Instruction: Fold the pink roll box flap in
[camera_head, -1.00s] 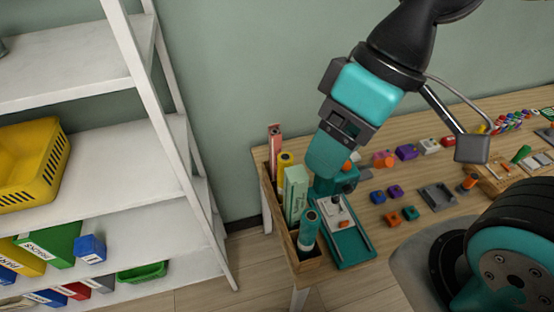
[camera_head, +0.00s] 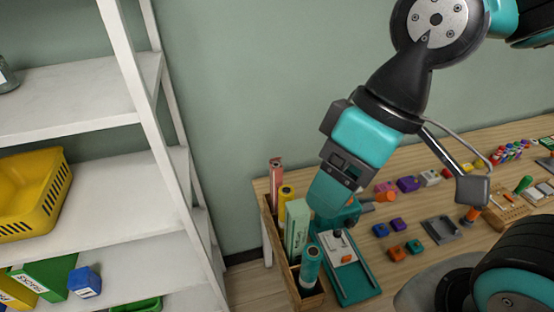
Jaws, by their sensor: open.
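The pink roll box (camera_head: 275,178) stands upright at the back left of a wooden rack on the table's left end. It is narrow, and its top end shows, but its flap is too small to make out. My gripper (camera_head: 325,207) points down, open, to the right of the pink box and apart from it in the picture. Its teal end overlaps the area beside the pale green box, and its fingertips are hard to make out. I see nothing held in it.
The wooden rack (camera_head: 282,258) also holds a yellow roll (camera_head: 286,193), a pale green box (camera_head: 297,228) and a teal roll (camera_head: 310,266). A teal tray (camera_head: 362,285) lies right of it. Small coloured parts cover the table. A white shelf (camera_head: 105,175) stands left.

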